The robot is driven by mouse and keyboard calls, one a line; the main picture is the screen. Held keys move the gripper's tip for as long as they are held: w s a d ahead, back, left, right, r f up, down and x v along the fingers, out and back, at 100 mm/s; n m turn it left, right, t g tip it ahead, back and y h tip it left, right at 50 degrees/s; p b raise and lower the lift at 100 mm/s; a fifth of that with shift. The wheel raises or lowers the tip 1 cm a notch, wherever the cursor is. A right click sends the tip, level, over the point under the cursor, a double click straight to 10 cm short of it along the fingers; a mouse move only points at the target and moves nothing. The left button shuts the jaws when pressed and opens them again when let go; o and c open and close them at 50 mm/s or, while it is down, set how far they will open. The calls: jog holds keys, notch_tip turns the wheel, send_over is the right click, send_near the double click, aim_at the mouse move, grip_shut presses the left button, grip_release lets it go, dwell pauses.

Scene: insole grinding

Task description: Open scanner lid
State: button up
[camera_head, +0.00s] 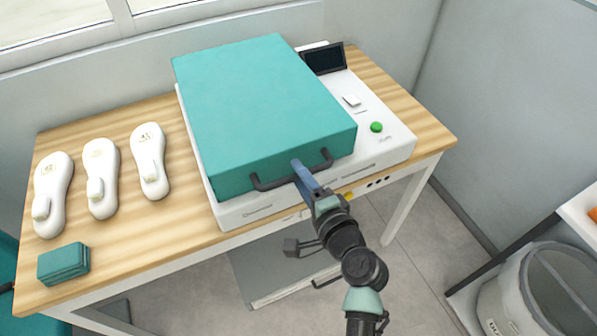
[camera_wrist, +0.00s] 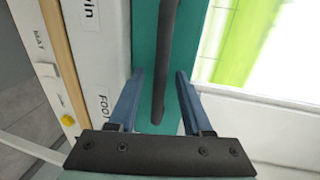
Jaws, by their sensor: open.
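The scanner's teal lid (camera_head: 260,105) is down on its white base (camera_head: 385,145) on the wooden table. A dark bar handle (camera_head: 268,185) runs along the lid's front edge. My gripper (camera_head: 297,163) is at the handle, near its middle to right part. In the wrist view my gripper (camera_wrist: 160,75) has its two blue fingers apart, one on each side of the dark handle (camera_wrist: 166,60), with gaps between. The teal lid front (camera_wrist: 145,35) shows behind the handle. Whether a finger touches the handle is not clear.
Several white insole-shaped pieces (camera_head: 101,178) stand left of the scanner, with a teal block (camera_head: 63,263) in front. A small dark screen (camera_head: 324,58) and green button (camera_head: 376,127) are on the base's right side. A grey bin (camera_head: 550,295) stands at lower right.

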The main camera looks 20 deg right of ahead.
jog(key=shift+w+f, duration=0.15)
jog(key=shift+w, duration=0.55)
grip_shut()
dwell(1.0)
